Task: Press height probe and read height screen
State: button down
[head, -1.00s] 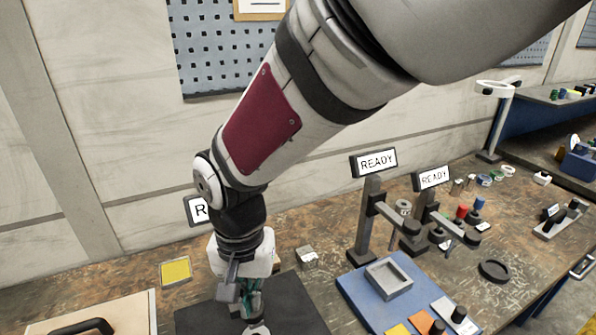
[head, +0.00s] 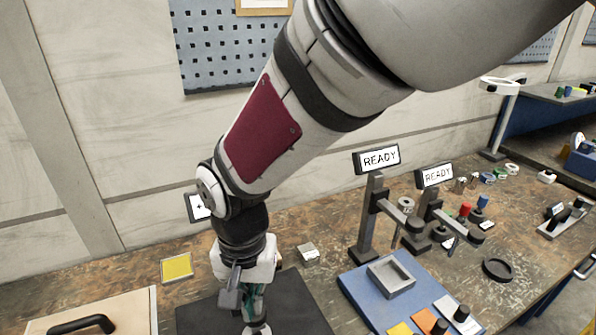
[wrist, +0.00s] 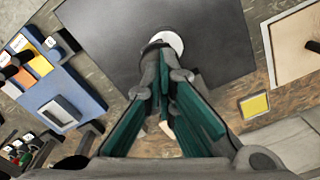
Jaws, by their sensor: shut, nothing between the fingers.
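My gripper (head: 254,318) points down over the dark mat (head: 300,305) in the head view, at the bottom edge. In the wrist view its teal fingers (wrist: 160,62) are closed together, with nothing visible between them. A round white-topped piece (wrist: 166,41) lies at the fingertips on the mat; I cannot tell whether they touch it. A screen (head: 198,208) behind my arm is mostly hidden; its visible part shows a mark like a plus sign. Two other screens, the left one (head: 377,159) and the right one (head: 434,175), read READY on grey stands. The height probe cannot be clearly told apart.
A blue base (head: 350,290) with a grey square tray (head: 390,277) stands right of the mat. A yellow pad (head: 177,267) and a pale board with a black handle (head: 82,324) lie left. Small parts fill the back right.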

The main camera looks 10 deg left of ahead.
notch_tip(320, 180, up, 8)
jog(key=p, duration=0.5)
jog(key=shift+f, duration=0.25)
dwell(0.5)
notch_tip(320, 180, up, 12)
dwell(0.4)
dwell(0.6)
